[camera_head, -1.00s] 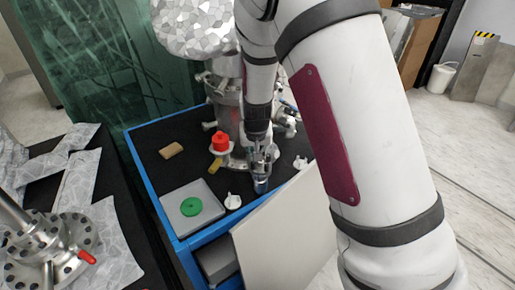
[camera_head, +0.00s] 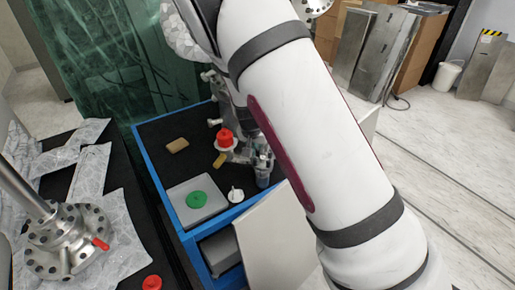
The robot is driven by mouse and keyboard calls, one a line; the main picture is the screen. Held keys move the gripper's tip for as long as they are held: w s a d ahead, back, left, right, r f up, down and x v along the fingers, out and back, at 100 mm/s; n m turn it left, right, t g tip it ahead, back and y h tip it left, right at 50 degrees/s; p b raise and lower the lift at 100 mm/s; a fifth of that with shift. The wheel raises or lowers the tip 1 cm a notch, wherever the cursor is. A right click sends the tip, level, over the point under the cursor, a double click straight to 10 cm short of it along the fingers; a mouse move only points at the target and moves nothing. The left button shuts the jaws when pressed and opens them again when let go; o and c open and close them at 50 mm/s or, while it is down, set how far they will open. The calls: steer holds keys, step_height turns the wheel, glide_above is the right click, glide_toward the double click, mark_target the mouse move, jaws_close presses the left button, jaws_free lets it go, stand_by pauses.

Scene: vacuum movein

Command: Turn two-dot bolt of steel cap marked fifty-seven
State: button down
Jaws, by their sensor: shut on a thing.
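My gripper (camera_head: 263,162) is over the right part of the black-topped cart, partly hidden behind my own arm. It is shut on a small blue-grey cylindrical piece (camera_head: 263,181), which points down. A steel flange with a ring of bolt holes (camera_head: 68,243) stands on the dark table at left, with a red-tipped part on it. I cannot read a fifty-seven or make out dot marks on either.
The blue-edged cart (camera_head: 176,222) carries a red knob (camera_head: 225,138), a tan block (camera_head: 177,145), a grey plate (camera_head: 184,216) with a green ring (camera_head: 196,200), and a small white part (camera_head: 235,195). A pale panel (camera_head: 268,228) leans at its front.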

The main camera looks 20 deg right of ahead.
steer(key=c, duration=1.9)
jaws_free()
steer(key=v, duration=1.2)
